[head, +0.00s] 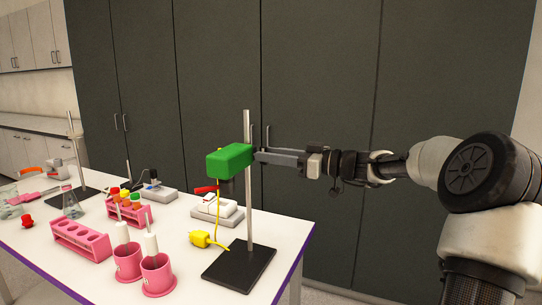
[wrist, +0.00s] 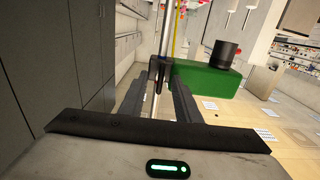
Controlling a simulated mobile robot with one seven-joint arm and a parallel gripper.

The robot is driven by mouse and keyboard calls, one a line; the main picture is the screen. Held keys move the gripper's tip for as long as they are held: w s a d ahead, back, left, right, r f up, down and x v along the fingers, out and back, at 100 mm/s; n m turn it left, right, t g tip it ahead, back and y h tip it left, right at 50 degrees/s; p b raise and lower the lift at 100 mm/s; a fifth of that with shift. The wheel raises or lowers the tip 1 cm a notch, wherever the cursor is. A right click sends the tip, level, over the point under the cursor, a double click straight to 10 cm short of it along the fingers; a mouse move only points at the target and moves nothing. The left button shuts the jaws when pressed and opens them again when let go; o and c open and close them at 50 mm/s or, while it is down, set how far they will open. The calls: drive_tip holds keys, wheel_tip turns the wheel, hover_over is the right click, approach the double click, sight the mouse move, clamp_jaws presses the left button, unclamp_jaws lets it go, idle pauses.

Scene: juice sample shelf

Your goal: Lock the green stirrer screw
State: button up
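The green stirrer (head: 230,160) is a green block mounted high on an upright metal rod (head: 248,200) with a black base. In the wrist view the green block (wrist: 208,79) lies on the right, with a black cylinder on it. A dark clamp or screw part (wrist: 160,68) shows at the rod, beside the block. My gripper (head: 257,155) reaches in from the right at the block's height, close to the rod. In the wrist view my gripper (wrist: 159,85) has its fingers apart, with the dark part around their tips. Whether they touch it I cannot tell.
The white table (head: 180,284) holds a pink tube rack (head: 80,240), pink cups (head: 157,275) with white-handled tools, a white device (head: 217,214) and a yellow plug-like item (head: 200,239). Dark cabinets (head: 320,80) stand behind. The space right of the rod is clear apart from my arm.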

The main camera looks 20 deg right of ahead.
clamp_jaws()
drive_tip(key=shift+m, duration=0.3)
drive_tip(key=m+p, duration=0.1)
drive_tip(key=m, duration=0.7)
drive_tip(key=m+p, duration=0.2)
drive_tip(key=m, duration=0.7)
drive_tip(key=shift+w+d+f, duration=0.15)
drive_tip(key=shift+f, duration=0.05)
drive_tip(key=shift+m, duration=0.3)
